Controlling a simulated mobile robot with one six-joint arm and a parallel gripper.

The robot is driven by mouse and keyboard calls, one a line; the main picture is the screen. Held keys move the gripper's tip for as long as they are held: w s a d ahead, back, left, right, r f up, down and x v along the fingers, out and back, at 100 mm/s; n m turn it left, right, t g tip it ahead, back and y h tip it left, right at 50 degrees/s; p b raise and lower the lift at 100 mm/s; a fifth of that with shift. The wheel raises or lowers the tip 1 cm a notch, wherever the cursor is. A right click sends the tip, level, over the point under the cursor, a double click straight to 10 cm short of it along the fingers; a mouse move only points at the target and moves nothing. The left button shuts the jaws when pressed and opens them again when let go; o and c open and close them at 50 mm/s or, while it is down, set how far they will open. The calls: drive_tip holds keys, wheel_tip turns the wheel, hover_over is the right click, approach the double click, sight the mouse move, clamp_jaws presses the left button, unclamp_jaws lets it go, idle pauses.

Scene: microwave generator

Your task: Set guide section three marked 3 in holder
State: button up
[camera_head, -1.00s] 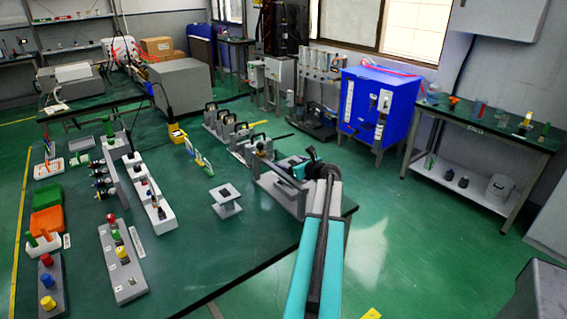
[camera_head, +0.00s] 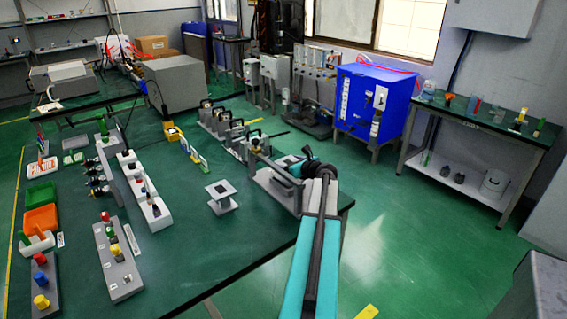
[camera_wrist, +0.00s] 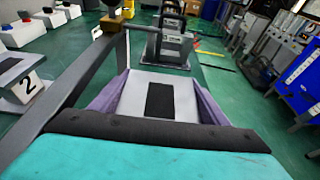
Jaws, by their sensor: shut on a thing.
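My arm reaches over the right edge of the green table, with my gripper (camera_head: 284,178) at its far end. It is shut on a grey piece (camera_head: 266,186), seemingly guide section three; no mark 3 is readable. In the wrist view a grey bar (camera_wrist: 75,82) slants up to a brass-coloured block (camera_wrist: 108,25). A pale plate with a black patch (camera_wrist: 159,100) lies between purple-tinted sides; I cannot tell whether it is the holder or touches the held piece. A stand with a black top (camera_head: 222,190) is left of my gripper; its label reads 2 in the wrist view (camera_wrist: 28,85).
A row of pieces with dark arched handles (camera_head: 228,125) stands beyond my gripper. Coloured buttons (camera_head: 117,250), a white block (camera_head: 145,190) and an orange tray (camera_head: 40,219) are at left. A blue cabinet (camera_head: 365,100) stands behind. Open green floor (camera_head: 390,215) lies to the right.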

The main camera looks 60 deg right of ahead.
drive_tip(key=shift+f+b, duration=0.4)
drive_tip(key=shift+f, duration=0.8)
drive_tip(key=o, duration=1.5)
